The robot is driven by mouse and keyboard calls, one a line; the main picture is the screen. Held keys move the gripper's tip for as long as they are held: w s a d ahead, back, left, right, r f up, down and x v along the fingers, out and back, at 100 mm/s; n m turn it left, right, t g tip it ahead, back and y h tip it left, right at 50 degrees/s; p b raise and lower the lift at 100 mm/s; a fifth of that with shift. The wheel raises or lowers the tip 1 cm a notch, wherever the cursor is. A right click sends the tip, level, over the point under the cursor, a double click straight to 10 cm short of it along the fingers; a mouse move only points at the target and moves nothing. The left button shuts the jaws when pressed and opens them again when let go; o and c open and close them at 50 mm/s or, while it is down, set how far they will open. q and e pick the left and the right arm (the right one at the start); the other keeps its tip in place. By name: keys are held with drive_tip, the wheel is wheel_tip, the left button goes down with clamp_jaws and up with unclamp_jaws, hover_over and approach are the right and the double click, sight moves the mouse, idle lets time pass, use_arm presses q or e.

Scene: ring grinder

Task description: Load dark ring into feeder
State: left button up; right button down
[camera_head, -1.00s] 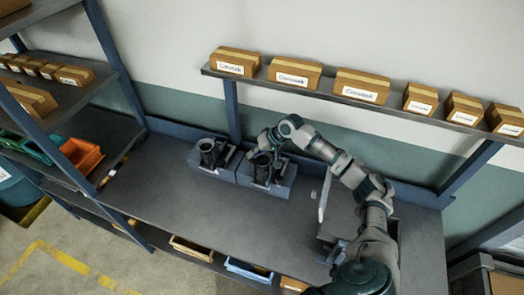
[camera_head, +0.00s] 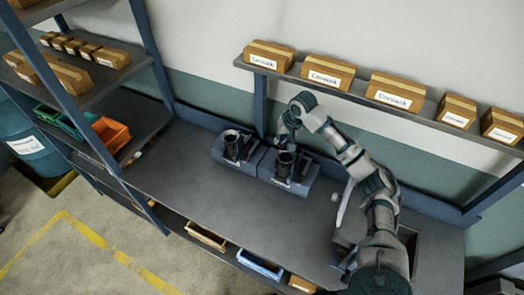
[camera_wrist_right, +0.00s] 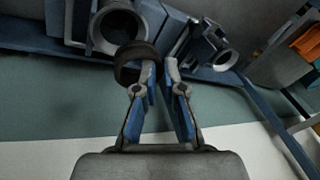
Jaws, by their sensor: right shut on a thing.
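My right gripper (camera_head: 286,141) is at the back of the bench, just behind and above the right-hand feeder (camera_head: 308,181). In the right wrist view my gripper (camera_wrist_right: 160,64) has its fingers close together, shut on the dark ring (camera_wrist_right: 126,73), which sits at the fingertips. The ring overlaps the lower edge of the feeder's round tube (camera_wrist_right: 118,28); I cannot tell whether they touch. In the head view the ring is too small to make out. My left gripper is in neither view.
A second feeder (camera_head: 234,145) stands to the left on the bench (camera_head: 200,187). A shelf with cardboard boxes (camera_head: 330,72) runs along the wall above. Orange (camera_head: 111,133) and green bins are on the left rack. The bench's front middle is clear.

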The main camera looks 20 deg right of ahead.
sight(282, 147)
drive_tip(key=shift+s+d+f, duration=0.1)
drive_tip(key=shift+d+f, duration=0.2)
drive_tip(key=shift+f, duration=0.5)
drive_tip(key=shift+w+d+f, duration=0.1)
drive_tip(key=shift+d+f, duration=0.15)
drive_tip(key=shift+f, duration=0.55)
drive_tip(key=shift+s+d+f, duration=0.1)
drive_tip(key=shift+d+f, duration=0.2)
drive_tip(key=shift+f, duration=0.5)
drive_tip(key=shift+a+r, duration=0.1)
drive_tip(key=shift+a, duration=0.2)
drive_tip(key=shift+d, duration=0.2)
drive_tip(key=shift+a, duration=0.3)
drive_tip(key=shift+f, duration=0.85)
drive_tip(key=c, duration=1.2)
unclamp_jaws()
